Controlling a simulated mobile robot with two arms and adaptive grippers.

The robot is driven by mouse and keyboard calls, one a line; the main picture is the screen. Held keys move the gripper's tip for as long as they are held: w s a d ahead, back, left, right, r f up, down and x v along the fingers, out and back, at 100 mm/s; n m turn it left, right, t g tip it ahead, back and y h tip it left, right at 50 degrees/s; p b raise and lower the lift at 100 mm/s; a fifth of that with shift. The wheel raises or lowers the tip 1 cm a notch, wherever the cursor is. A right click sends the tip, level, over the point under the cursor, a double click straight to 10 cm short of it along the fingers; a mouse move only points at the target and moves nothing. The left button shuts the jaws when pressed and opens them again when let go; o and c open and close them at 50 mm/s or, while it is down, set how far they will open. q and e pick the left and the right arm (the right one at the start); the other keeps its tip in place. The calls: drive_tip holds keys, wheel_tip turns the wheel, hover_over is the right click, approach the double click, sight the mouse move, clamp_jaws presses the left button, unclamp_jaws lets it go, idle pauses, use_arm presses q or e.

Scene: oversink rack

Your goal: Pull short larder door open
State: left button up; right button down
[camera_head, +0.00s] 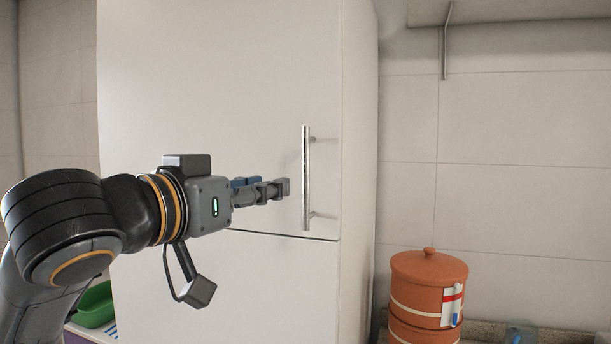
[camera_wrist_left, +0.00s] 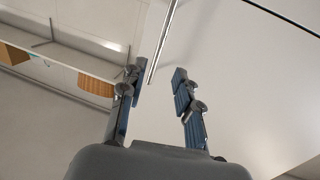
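The white larder door (camera_head: 220,90) with a vertical metal bar handle (camera_head: 306,178) near its right edge appears closed in the head view. The handle also shows in the left wrist view (camera_wrist_left: 165,40), its near end appearing between the fingertips. My left gripper (camera_head: 284,188) comes from the left, its fingertips just left of the handle in the head view. In the left wrist view the gripper (camera_wrist_left: 156,74) has its two fingers apart, with nothing held. I cannot tell whether a finger touches the bar. My right gripper is not in view.
A lower white panel (camera_head: 270,285) lies below a dark seam. A terracotta container (camera_head: 428,290) stands on the counter right of the larder. A green basin (camera_head: 95,305) is at the lower left. A bracketed shelf (camera_head: 510,12) is at the upper right.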

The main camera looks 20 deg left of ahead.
sight(304, 179)
use_arm(q)
drive_tip(key=p+x, duration=0.3)
drive_tip(key=x, duration=0.7)
drive_tip(key=shift+d, duration=0.1)
drive_tip(key=shift+p+x, duration=0.35)
drive_tip(key=shift+x, duration=0.5)
drive_tip(key=shift+c, duration=0.2)
clamp_jaws()
